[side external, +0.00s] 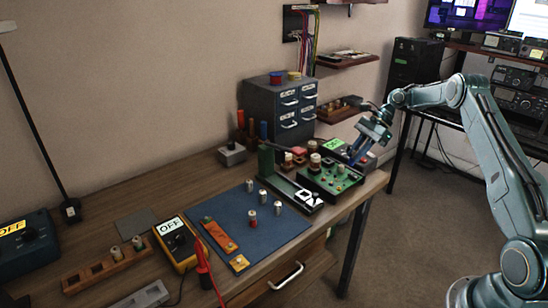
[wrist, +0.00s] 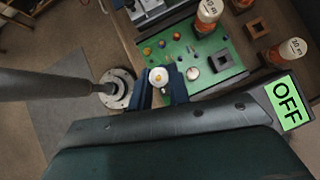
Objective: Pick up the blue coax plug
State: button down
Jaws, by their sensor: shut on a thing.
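My gripper (side external: 354,156) is over the back of the green-topped tuner box (side external: 332,180) in the side view. In the wrist view its two blue fingers (wrist: 160,88) are shut on a small round silver-white plug (wrist: 159,75) with a yellowish centre. Its end faces the camera, and I cannot make out a blue band on it. The side view is too small to show the held plug. Several silver plugs stand upright on the blue mat (side external: 225,206); one (side external: 252,218) has a red band.
The tuner's green panel (wrist: 205,50) carries coloured knobs and a dark square socket (wrist: 221,61). Labelled cylinders (wrist: 208,14) stand near it. A yellow meter (side external: 176,243), an orange strip (side external: 219,236) and a drawer cabinet (side external: 263,105) are on the bench.

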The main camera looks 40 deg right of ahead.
jog(key=s+d+r+h, duration=0.1)
jog(key=d+r+h, duration=0.1)
jog(key=d, duration=0.3)
jog(key=shift+s+d+g+h, duration=0.3)
jog(key=shift+d+g+h, duration=0.1)
jog(key=shift+h, duration=0.3)
dwell(0.5)
